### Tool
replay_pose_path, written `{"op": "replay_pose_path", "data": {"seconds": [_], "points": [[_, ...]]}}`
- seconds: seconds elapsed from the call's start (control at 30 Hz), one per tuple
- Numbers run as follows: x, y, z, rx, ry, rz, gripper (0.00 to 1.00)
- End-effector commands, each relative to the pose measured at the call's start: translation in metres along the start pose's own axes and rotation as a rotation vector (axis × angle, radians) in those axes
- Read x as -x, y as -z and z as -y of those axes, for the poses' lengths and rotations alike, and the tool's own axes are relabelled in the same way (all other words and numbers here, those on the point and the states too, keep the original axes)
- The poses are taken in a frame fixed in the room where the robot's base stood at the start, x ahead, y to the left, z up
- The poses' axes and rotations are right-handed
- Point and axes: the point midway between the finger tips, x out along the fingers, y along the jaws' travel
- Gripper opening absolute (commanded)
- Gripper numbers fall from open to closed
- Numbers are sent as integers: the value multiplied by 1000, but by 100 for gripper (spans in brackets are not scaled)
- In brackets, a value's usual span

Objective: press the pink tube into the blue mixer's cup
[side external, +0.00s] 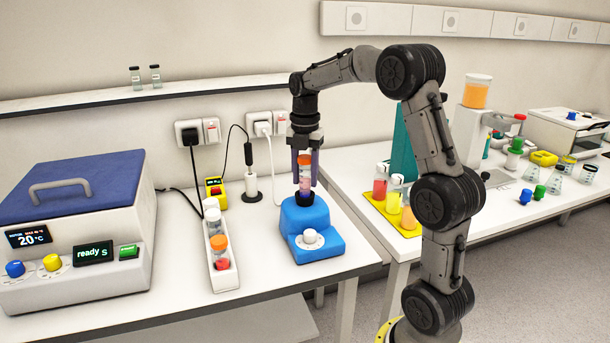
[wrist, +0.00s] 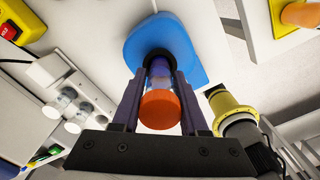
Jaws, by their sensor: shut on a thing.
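The pink tube (side external: 305,176) has an orange cap, which also shows in the wrist view (wrist: 160,109). My gripper (side external: 304,180) is shut on it and holds it upright over the blue mixer (side external: 322,244). In the wrist view the fingers flank the tube, and its far end meets the dark cup (wrist: 157,53) on the blue mixer (wrist: 190,52). The tube's lower end is at the cup's mouth. How deep it sits is hidden. The mixer has a white knob (side external: 310,237) on its front.
A white rack (side external: 222,276) with an orange-capped tube and pale-capped tubes stands left of the mixer. A blue-lidded heater box (side external: 75,225) is at far left. A yellow tray (side external: 389,212) with juice cups is on the right table, across a gap.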

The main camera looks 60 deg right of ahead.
Motion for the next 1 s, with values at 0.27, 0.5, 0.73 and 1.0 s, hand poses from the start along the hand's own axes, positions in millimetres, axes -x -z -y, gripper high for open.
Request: {"op": "replay_pose_path", "data": {"seconds": [0.27,0.5,0.73,1.0], "points": [[-1,0,0,0,0,0,0],[-3,0,0,0,0,0,0],[-4,0,0,0,0,0,0],[-6,0,0,0,2,-2,0]]}}
